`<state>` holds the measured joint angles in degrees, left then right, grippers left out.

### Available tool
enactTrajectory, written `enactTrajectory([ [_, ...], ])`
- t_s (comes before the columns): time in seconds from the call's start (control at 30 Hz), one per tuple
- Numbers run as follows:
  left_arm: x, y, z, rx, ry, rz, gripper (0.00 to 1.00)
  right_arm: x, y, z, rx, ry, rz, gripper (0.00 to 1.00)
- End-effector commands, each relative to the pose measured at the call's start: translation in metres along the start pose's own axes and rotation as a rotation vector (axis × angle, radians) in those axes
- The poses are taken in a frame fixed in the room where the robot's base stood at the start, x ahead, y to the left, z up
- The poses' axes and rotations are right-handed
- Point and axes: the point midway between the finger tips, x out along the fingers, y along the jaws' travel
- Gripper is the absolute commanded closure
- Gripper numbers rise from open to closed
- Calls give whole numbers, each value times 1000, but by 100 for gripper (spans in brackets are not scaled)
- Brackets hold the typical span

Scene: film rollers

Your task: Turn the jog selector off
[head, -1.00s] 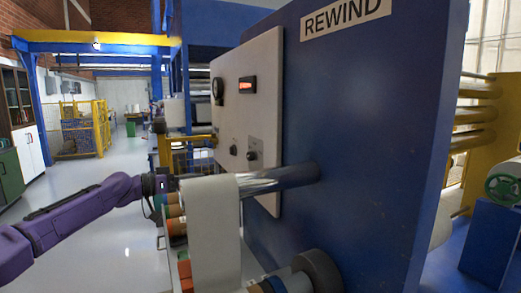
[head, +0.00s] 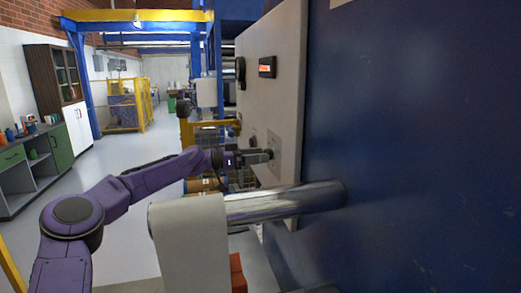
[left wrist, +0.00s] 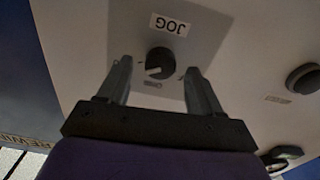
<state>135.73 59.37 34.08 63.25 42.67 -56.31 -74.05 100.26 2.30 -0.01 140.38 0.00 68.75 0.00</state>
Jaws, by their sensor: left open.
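The jog selector (left wrist: 160,63) is a round black knob with a light pointer mark, on a grey plate under a JOG label (left wrist: 170,26) in the left wrist view. In the head view the selector (head: 271,154) is small on the pale control panel (head: 285,95). My left gripper (head: 265,155) points at it from the left. In the left wrist view the open fingers (left wrist: 158,78) stand on either side of the knob, with gaps visible. Whether they reach its depth is hard to tell. My right gripper is not in view.
A shiny roller (head: 285,203) with a white web (head: 190,245) sticks out below my left arm. Another black button (left wrist: 303,78) is on the panel. The blue machine wall (head: 420,150) fills the right. Open floor lies at the left.

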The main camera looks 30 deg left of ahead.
Motion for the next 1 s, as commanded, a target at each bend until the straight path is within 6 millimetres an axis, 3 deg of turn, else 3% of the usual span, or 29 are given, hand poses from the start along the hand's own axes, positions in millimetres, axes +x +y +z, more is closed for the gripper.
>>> enactTrajectory([
  [0.13, 11, 0, 0, -1, 0, -2, 35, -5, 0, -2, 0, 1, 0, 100],
  [0.37, 12, 0, 0, 0, 2, -2, 35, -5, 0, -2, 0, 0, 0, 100],
  [0.57, 12, 0, 0, 0, 1, -2, 91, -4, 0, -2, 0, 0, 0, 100],
  [1.0, 12, -1, 2, -70, 0, -2, 91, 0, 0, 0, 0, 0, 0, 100],
])
